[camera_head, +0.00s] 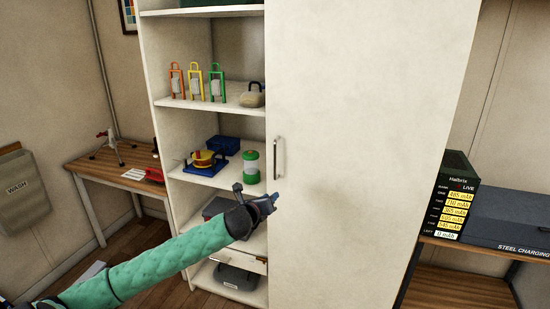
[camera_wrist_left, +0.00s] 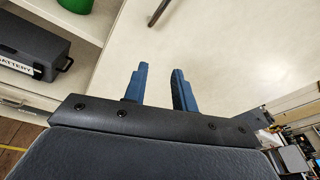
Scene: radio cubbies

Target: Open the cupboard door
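The cupboard door (camera_head: 360,130) is a tall, plain white panel covering the right part of the cupboard, and it looks shut. Its metal bar handle (camera_head: 279,158) stands upright near the door's left edge. My left gripper (camera_head: 274,199) is in front of the door, a little below the handle and apart from it. In the left wrist view my left gripper (camera_wrist_left: 160,70) shows two blue fingers spread with an empty gap. The handle (camera_wrist_left: 158,12) shows at the top of that view, beyond the fingertips. My right gripper is in neither view.
Open shelves (camera_head: 210,104) left of the door hold lanterns, a green jar (camera_head: 251,167) and a battery case (camera_wrist_left: 30,48). A wooden side table (camera_head: 115,168) stands at left. A bench (camera_head: 450,285) with dark boxes stands to the right of the door.

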